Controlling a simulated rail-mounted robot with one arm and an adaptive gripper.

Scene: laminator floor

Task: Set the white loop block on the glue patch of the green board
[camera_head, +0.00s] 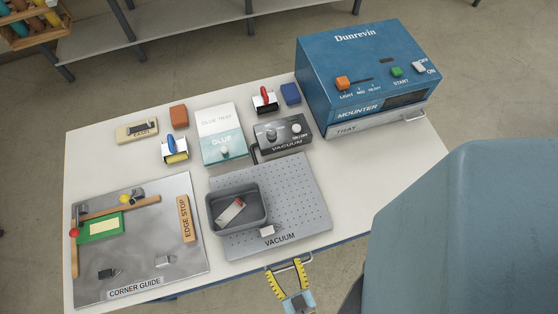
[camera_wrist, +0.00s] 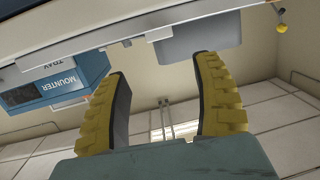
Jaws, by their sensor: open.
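The green board (camera_head: 84,238) lies on the corner guide plate (camera_head: 190,282) at the left of the bench, with a pale yellow patch (camera_head: 107,224) on top. A pale block (camera_head: 165,261) sits on the same plate, and another small whitish block (camera_head: 267,231) sits at the front of the vacuum plate. I cannot tell for sure which is the white loop block; any loop is too small to make out. My gripper (camera_head: 286,277) is open and empty at the bench's front edge, apart from both blocks. Its yellow fingers also show in the wrist view (camera_wrist: 163,95).
A grey bin (camera_head: 237,230) holding a red-and-white item stands on the perforated vacuum plate (camera_head: 300,205). Wooden stops and a red ball stand near the board. A dark block (camera_head: 107,273) is left of the pale one. The blue mounter (camera_head: 350,60) stands at the back right.

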